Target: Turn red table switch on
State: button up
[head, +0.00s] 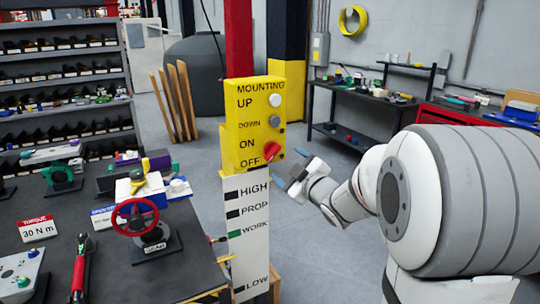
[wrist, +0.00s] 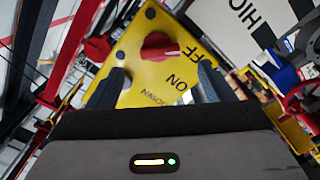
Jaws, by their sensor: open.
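The red switch (head: 271,151) is a rotary knob on the front of a yellow control box (head: 243,127), beside the ON and OFF lettering. In the wrist view the red knob (wrist: 157,46) shows a white mark pointing toward the OFF lettering. My gripper (head: 290,168) is just right of and slightly below the knob in the head view, apart from it. In the wrist view my gripper (wrist: 160,82) has its two dark fingers spread, with nothing between them. The knob lies beyond the fingertips.
White and grey buttons (head: 274,100) (head: 275,121) sit above the knob. A white label post (head: 247,235) stands below the box. At left, a workbench holds a red handwheel valve (head: 135,217) and tools. Open floor lies behind my arm.

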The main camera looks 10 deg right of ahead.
aim_at(275, 154)
jog(key=p+x, duration=0.1)
jog(key=x, duration=0.7)
jog(key=shift+a+r+p, duration=0.15)
jog(key=shift+p, duration=0.25)
jog(key=shift+s, duration=0.1)
jog(key=c, duration=1)
